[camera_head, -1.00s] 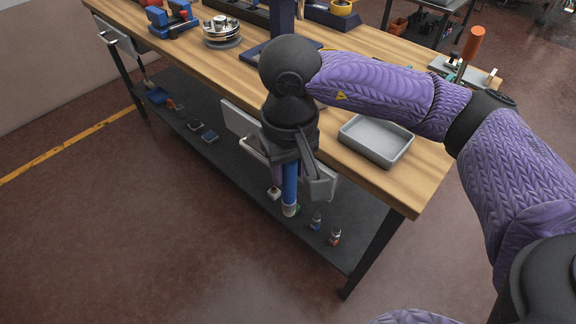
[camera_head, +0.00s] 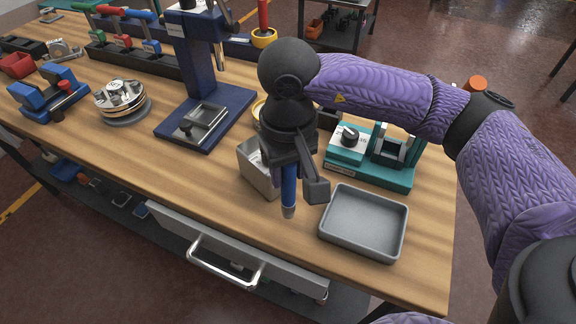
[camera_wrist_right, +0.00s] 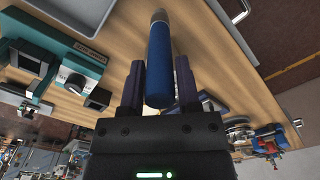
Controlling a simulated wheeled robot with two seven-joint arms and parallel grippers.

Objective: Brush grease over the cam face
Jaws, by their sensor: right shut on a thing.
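My right gripper (camera_head: 291,168) is shut on a blue-handled tool (camera_head: 289,188), which looks like the brush. It points down with a pale tip, above the bench between an open-topped metal box and a grey tray. In the right wrist view, the blue handle (camera_wrist_right: 160,72) sits between the two fingers (camera_wrist_right: 160,92). A stacked round metal piece (camera_head: 121,97) on a grey disc stands at the left; I cannot tell if it is the cam. A yellow round rim (camera_head: 257,108) is partly hidden behind my gripper; its contents are not visible. My left gripper is not in view.
The grey tray (camera_head: 362,222) lies right of the tool, and the metal box (camera_head: 257,172) just left. A teal fixture (camera_head: 372,170) stands behind the tray, a blue press (camera_head: 203,116) further left. The wood left of the box is clear. A drawer handle (camera_head: 226,266) juts out in front.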

